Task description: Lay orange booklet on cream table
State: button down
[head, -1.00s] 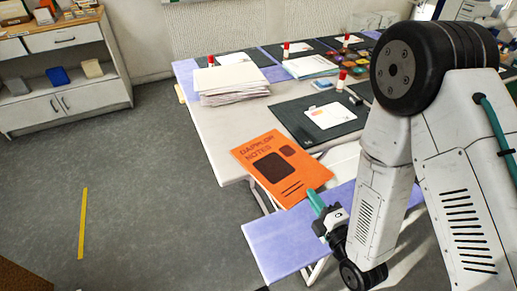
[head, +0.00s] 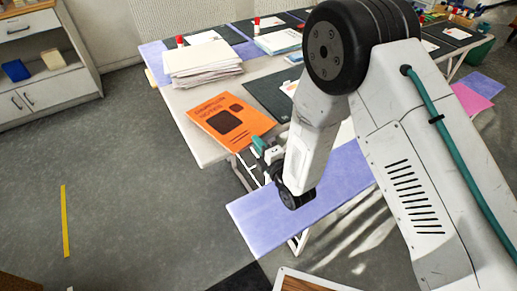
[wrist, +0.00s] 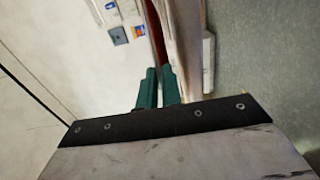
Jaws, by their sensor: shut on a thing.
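The orange booklet (head: 230,122), with dark print on its cover, is over the front left part of the cream table (head: 183,103) in the head view. My gripper (head: 261,147) is at the booklet's near right corner and is shut on it. In the wrist view, the green fingers (wrist: 159,88) stand close together, with a thin dark red strip, likely the booklet (wrist: 157,35) edge-on, running up from them. I cannot tell whether the booklet touches the tabletop. My arm hides part of the table.
A stack of white paper (head: 200,64) stands just behind the booklet. A dark mat (head: 268,92) lies to its right. A low cabinet (head: 45,55) is at the far left, with open floor between.

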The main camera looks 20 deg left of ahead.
jog(key=shift+f, duration=1.2)
jog(key=c, duration=1.6)
grip_release()
jog(key=shift+f, duration=0.1)
jog(key=v, duration=1.2)
jog(key=shift+w, duration=0.1)
